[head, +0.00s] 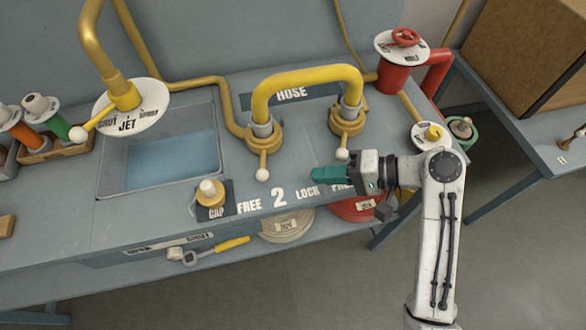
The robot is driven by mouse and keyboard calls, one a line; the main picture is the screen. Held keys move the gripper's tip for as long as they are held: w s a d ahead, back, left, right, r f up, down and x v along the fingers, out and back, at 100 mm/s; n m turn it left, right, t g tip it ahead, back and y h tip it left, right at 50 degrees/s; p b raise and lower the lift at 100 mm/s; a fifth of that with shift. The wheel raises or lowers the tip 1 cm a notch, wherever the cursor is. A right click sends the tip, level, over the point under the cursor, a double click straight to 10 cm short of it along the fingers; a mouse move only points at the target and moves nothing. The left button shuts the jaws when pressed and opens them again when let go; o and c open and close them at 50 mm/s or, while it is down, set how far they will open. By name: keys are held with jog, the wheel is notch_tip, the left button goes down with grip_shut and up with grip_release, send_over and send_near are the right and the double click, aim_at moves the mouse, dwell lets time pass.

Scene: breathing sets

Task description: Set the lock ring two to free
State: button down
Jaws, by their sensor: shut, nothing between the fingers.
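Two brass lock rings hold the ends of the yellow hose (305,77). The left ring (263,138) stands behind the printed 2 (280,197), between FREE (249,206) and LOCK (307,191). Its lever with a white knob (262,174) points toward the bench front; I cannot tell which label it sits at. The right ring (347,121) has a similar lever with a white knob (342,154). My gripper (316,174) has green fingers, shut and empty, pointing left. It is just in front of the right knob and right of the left knob, apparently apart from it.
A sink with water (160,160) and a round JET plate (132,106) are at left. A cap (209,190) stands on the front left bench. A red valve (404,38) is at back right. My arm covers the front right bench and part of the right ring's labels.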

aim_at(265, 181)
jog(key=x, duration=0.9)
jog(key=shift+a+p, duration=0.2)
jog(key=shift+p, duration=0.1)
jog(key=p, duration=0.1)
jog(key=a+m+t+p, duration=0.1)
jog(key=shift+s+a+r+p, duration=0.15)
jog(key=shift+s+a+p, duration=0.15)
jog(key=shift+s+p, duration=0.1)
jog(key=shift+s+a+f+t, duration=0.1)
jog(key=shift+a+f+t, duration=0.15)
jog(key=shift+a, duration=0.35)
jog(key=shift+r, duration=0.1)
